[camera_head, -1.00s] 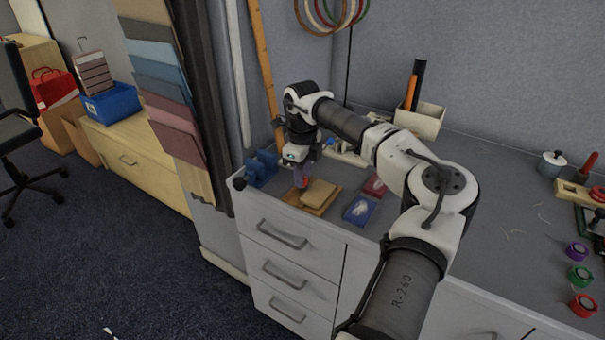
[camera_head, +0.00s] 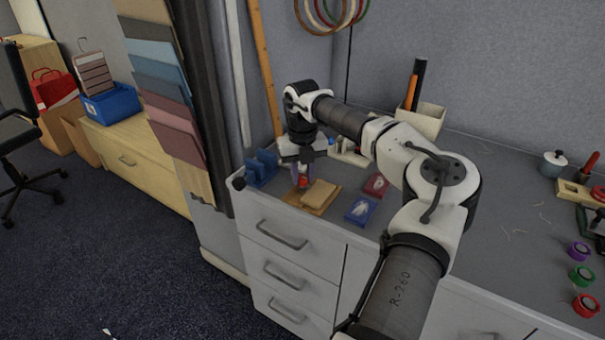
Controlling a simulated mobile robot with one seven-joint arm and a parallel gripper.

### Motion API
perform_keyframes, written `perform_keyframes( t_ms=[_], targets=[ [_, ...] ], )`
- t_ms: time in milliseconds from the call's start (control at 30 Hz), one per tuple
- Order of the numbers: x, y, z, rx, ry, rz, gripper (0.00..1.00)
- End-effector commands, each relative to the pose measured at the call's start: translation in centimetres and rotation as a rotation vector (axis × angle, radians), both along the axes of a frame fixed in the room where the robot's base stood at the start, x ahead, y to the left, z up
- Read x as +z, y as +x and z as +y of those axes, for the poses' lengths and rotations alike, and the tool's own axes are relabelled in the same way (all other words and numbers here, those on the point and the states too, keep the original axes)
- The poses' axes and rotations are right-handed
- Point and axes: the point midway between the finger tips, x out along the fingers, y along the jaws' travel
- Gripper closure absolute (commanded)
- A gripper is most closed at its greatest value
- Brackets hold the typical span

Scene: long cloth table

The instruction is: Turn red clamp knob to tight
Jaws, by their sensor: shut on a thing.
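The red clamp knob (camera_head: 303,184) sits at the back left of a small wooden board (camera_head: 321,208), beside a tan block (camera_head: 319,193). Only a little of its red shows. My gripper (camera_head: 302,183) points down over it and is shut on it, with the purplish fingers on either side. The fingers and wrist hide most of the knob, and no tight mark can be made out.
A blue holder (camera_head: 262,167) stands close left of my gripper. A blue tray (camera_head: 361,210) and a red tray (camera_head: 376,185) lie to the right. The counter's front edge is close to the board. The counter's middle is clear.

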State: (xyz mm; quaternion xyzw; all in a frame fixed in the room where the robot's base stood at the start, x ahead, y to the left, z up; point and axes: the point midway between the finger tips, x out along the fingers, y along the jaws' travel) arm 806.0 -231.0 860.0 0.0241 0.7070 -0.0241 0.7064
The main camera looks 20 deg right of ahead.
Motion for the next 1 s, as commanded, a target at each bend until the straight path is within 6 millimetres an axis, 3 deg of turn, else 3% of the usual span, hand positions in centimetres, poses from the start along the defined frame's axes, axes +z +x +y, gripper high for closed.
perform_keyframes(
  t_ms=[700, 733, 867, 1000],
  targets=[
    [0.12, 0.06, -0.03, -0.072, 0.000, -0.003, 0.98],
    [0.12, 0.06, -0.03, -0.072, 0.000, -0.003, 0.72],
    [0.09, 0.05, -0.02, -0.071, 0.000, -0.002, 0.54],
    [0.05, 0.03, -0.02, -0.071, 0.000, -0.001, 0.54]
  ],
)
